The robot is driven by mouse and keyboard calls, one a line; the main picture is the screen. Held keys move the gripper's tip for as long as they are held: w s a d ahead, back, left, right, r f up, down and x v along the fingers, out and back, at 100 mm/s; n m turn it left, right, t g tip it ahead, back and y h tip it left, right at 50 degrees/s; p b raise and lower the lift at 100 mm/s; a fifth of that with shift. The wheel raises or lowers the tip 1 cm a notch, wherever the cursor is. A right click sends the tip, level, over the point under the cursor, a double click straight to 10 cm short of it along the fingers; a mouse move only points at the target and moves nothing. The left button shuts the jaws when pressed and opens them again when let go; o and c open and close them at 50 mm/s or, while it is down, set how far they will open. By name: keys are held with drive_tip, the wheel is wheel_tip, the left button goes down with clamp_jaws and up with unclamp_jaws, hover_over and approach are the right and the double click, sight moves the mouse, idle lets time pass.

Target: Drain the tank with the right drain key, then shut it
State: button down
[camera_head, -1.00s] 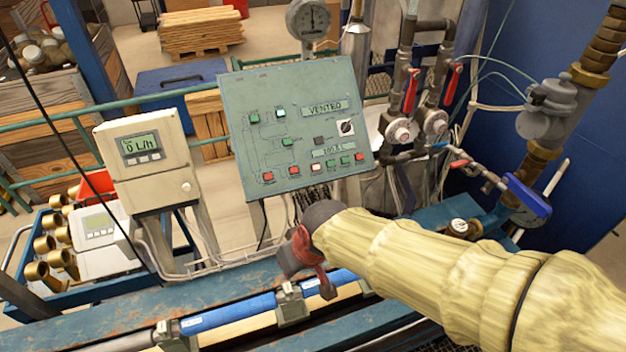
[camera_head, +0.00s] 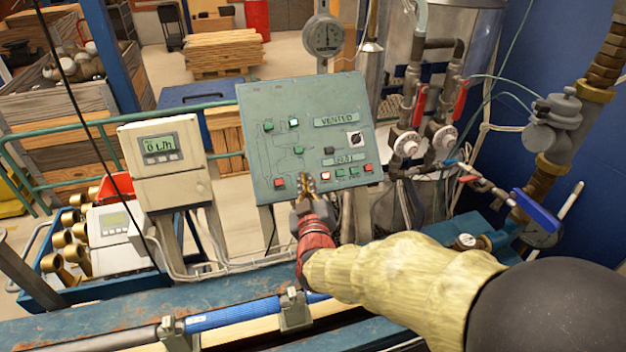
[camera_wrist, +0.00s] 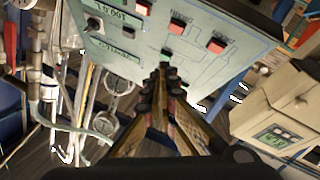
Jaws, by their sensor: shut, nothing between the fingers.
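The green control panel (camera_head: 290,110) stands tilted at the centre of the head view, with small red, green and white keys and a dark knob (camera_head: 354,139). Its upper display (camera_head: 337,120) appears to read VENTED; the lower display (camera_head: 344,160) is blurred. My gripper (camera_head: 308,183) is shut and empty at the panel's lower edge, hiding part of the key row there. In the wrist view my gripper (camera_wrist: 163,75) points at the panel (camera_wrist: 205,75), its tips close to a green key (camera_wrist: 168,54). I cannot tell whether they touch. Key labels are unreadable in the head view.
A meter box (camera_head: 165,160) reading 0 L/h stands left of the panel. Red-handled valves (camera_head: 420,104), a round gauge (camera_head: 324,36) and a large silvery vessel (camera_head: 480,25) stand behind and right. A blue pipe (camera_head: 235,313) runs along the bench below.

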drive_tip(key=shift+d+r+n+t+h, duration=0.15)
drive_tip(key=shift+d+r+t, duration=0.15)
drive_tip(key=shift+r, duration=0.35)
drive_tip(key=shift+d+r+n+t+h, duration=0.15)
drive_tip(key=shift+r+t, duration=0.15)
drive_tip(key=shift+r, duration=0.3)
drive_tip(key=w+a+f+b, duration=0.1)
drive_tip(key=w+f+b, duration=0.3)
drive_tip(key=w+f, duration=0.2)
drive_tip(key=shift+w+a, duration=0.2)
drive_tip(key=shift+a, duration=0.2)
drive_tip(key=shift+f+b, duration=0.1)
drive_tip(key=shift+b, duration=0.2)
idle(0.4)
drive_tip(key=shift+w+a+f, duration=0.1)
drive_tip(key=shift+w+f, duration=0.1)
drive_tip(key=shift+w, duration=0.1)
